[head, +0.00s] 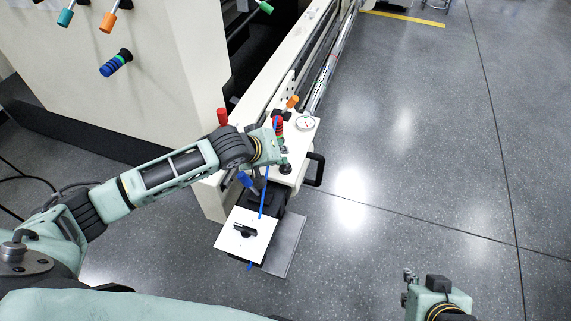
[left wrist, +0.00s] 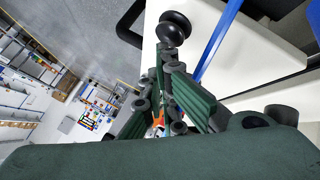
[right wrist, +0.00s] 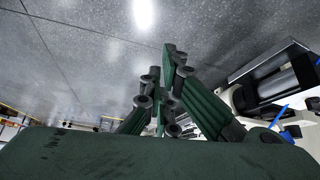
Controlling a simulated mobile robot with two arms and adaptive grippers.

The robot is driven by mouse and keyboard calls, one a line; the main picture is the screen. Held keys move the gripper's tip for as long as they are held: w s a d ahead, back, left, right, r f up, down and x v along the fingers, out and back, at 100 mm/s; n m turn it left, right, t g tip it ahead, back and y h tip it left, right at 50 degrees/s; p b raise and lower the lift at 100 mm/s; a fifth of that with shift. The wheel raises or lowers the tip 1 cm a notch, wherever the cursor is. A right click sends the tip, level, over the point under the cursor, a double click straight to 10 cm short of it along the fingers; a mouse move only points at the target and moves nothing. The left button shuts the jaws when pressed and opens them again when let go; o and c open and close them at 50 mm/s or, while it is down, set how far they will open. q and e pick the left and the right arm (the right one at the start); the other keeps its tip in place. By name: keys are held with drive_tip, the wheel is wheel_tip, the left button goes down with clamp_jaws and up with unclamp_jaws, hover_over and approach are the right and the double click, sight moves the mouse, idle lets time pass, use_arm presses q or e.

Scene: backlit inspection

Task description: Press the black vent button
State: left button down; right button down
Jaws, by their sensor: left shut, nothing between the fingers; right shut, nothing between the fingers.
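The black vent button (head: 285,168) is a round, mushroom-shaped knob on the white end panel of the machine. It also shows in the left wrist view (left wrist: 174,27), just past the fingertips. My left gripper (head: 283,154) is shut and empty, its tips very close to the button; I cannot tell whether they touch it. Its closed fingers show in the left wrist view (left wrist: 162,58). My right gripper is shut and empty in the right wrist view (right wrist: 168,60), pointing over bare floor. In the head view only part of the right arm's end shows at the bottom right.
A gauge (head: 305,123), an orange-tipped lever (head: 292,101) and a red knob (head: 222,116) stand near the button. A black handle (head: 315,169) sticks out at the right. A blue strip (head: 265,192) hangs beside my left gripper. Floor on the right is clear.

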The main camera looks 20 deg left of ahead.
use_arm(q)
drive_tip(key=shift+r+p, duration=0.25)
drive_tip(key=shift+p, duration=0.15)
use_arm(e)
drive_tip(key=shift+s+d+f+g+h, duration=0.15)
drive_tip(key=shift+s+d+f+g, duration=0.25)
drive_tip(key=shift+s, duration=0.45)
drive_tip(key=shift+s+d+f+g+h, duration=0.15)
drive_tip(key=shift+s+g, duration=0.3)
drive_tip(key=shift+s, duration=0.45)
drive_tip(key=shift+s+d+f+g+h, duration=0.15)
drive_tip(key=shift+s+f+g, duration=0.25)
drive_tip(key=shift+s, duration=0.45)
drive_tip(key=shift+r, duration=0.15)
